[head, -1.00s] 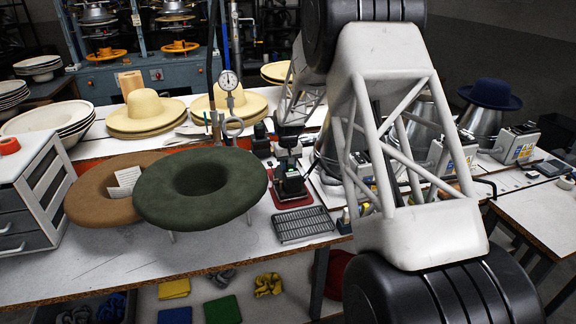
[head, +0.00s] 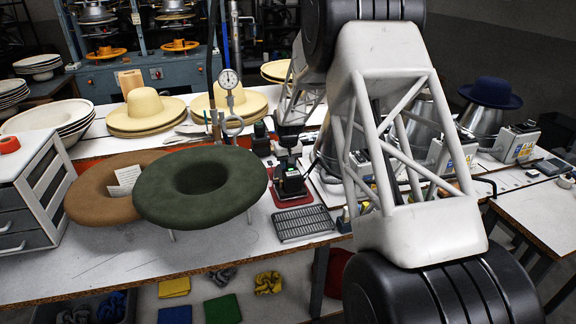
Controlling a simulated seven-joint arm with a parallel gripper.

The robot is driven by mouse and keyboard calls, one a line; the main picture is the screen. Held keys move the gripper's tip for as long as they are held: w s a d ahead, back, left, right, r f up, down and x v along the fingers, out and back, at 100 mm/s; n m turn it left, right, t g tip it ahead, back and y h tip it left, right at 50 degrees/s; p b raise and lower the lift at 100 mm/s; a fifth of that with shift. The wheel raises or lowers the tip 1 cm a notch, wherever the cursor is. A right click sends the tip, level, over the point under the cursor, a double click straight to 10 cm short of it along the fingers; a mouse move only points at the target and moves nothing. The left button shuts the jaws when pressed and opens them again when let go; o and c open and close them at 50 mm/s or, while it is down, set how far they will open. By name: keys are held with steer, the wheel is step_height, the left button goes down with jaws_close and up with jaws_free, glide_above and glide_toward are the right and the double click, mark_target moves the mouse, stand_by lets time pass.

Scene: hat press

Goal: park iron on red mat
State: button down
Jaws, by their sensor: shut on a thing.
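The iron (head: 291,187) is a small dark body with a green spot, in the middle of the head view. The red mat (head: 274,196) shows around its lower edges. The iron is over the mat; I cannot tell whether its base touches it. My gripper (head: 289,166) comes down from above and is shut on the top of the iron. The fingers and the iron's handle are small and dark, so the grip itself is hard to make out.
A grey slotted rack (head: 303,225) lies just in front of the mat. A pressure gauge (head: 229,79) rises behind. A dark blue hat (head: 490,93) sits at the right.

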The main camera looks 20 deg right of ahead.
stand_by(0.3)
steer(key=c, duration=0.8)
jaws_free()
steer(key=shift+c, duration=0.2)
steer(key=shift+o, duration=0.3)
steer(key=shift+f, duration=0.2)
steer(key=shift+r, duration=4.05)
steer(key=shift+r, duration=0.1)
